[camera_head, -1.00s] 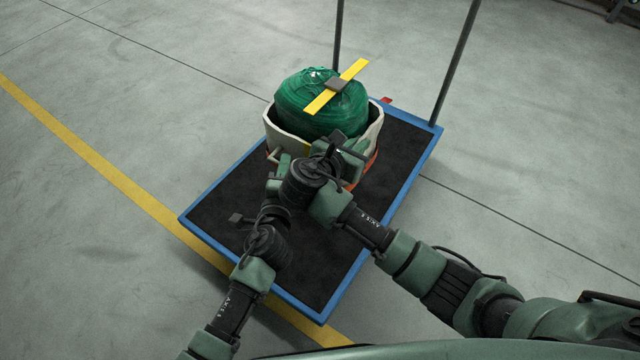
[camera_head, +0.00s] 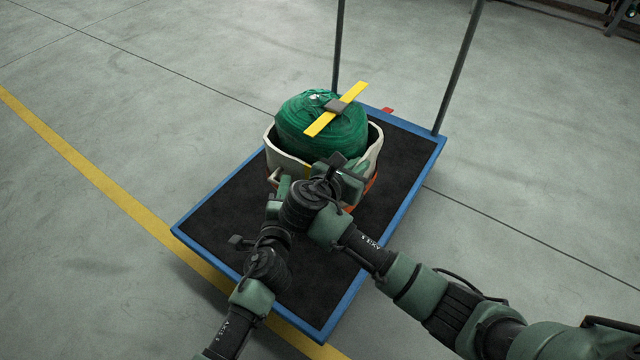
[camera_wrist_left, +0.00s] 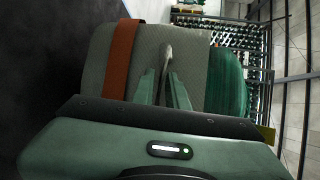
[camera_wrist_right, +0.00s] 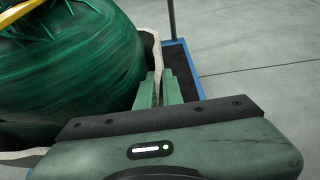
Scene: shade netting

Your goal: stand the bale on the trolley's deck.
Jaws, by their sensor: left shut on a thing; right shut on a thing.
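The bale (camera_head: 318,132) is a green netting roll, upright, with a yellow strip and a grey patch on top. A cream wrap (camera_head: 285,160) with an orange band surrounds its lower part. It stands over the black deck of the blue-edged trolley (camera_head: 225,210), toward the far end; its underside is hidden, so I cannot tell whether it touches. My left gripper (camera_head: 280,188) is shut on a loop of the wrap, seen in the left wrist view (camera_wrist_left: 166,85). My right gripper (camera_head: 325,172) is shut on the wrap's edge, seen in the right wrist view (camera_wrist_right: 158,88).
Two dark upright posts (camera_head: 458,70) rise from the trolley's far end. The near part of the deck is bare beneath my arms. A yellow floor line (camera_head: 90,180) runs past the trolley's left side. The concrete floor around is clear. Racks (camera_wrist_left: 225,30) stand in the background.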

